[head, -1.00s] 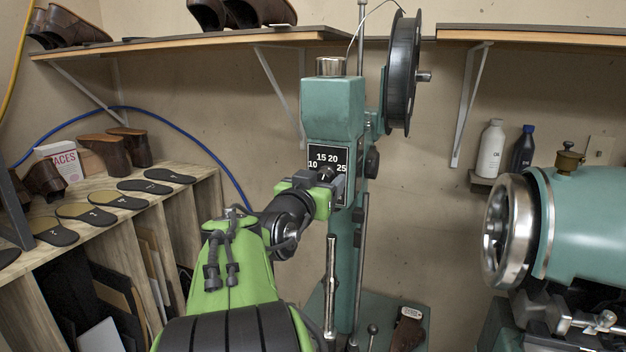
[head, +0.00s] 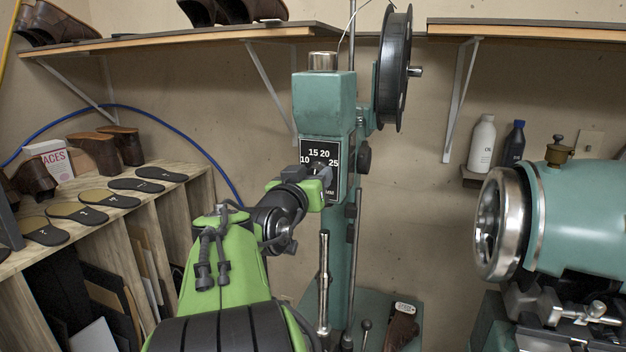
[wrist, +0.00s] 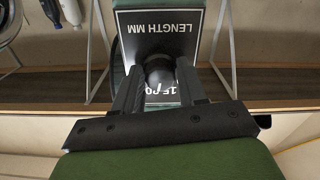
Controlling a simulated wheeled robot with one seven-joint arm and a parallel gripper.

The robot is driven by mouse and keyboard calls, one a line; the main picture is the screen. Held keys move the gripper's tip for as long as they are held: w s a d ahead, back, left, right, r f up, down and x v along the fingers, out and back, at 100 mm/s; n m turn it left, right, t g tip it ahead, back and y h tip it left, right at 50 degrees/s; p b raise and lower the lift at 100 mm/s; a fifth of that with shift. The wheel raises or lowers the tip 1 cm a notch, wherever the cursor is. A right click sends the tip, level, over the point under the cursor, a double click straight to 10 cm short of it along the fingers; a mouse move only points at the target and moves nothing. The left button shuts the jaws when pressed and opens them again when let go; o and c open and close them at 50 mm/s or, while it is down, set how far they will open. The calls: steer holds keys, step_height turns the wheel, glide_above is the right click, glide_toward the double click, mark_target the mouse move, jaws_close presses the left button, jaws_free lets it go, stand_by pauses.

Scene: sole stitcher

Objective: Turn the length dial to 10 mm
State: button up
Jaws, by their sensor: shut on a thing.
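The length dial is a dark round knob on a black plate (head: 332,190) on the front of the green stitcher column (head: 325,105). White numbers 10, 15, 20 and 25 arc around it in the head view. My gripper (head: 320,172) is at the knob and covers much of it. In the wrist view, the fingers of my gripper (wrist: 158,88) are shut on the dial knob (wrist: 158,70), one on each side. The plate reads "LENGTH MM" upside down there, and some numbers are partly hidden. I cannot tell clearly which number the knob points to.
A thread spool (head: 394,68) hangs at the column's upper right. A thin lever (head: 324,285) stands below the dial. A green machine with a steel wheel (head: 502,222) is at the right. The shelf with insoles (head: 108,198) is at the left.

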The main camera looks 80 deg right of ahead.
steer(key=shift+n+p, duration=0.8)
steer(key=shift+n, duration=6.2)
steer(key=o, duration=1)
steer(key=shift+o, duration=0.2)
steer(key=w+a+b, duration=0.1)
steer(key=a+b, duration=0.1)
steer(key=a, duration=1.3)
steer(key=shift+w+a+b, duration=0.15)
steer(key=shift+a+b, duration=0.15)
steer(key=shift+a, duration=0.1)
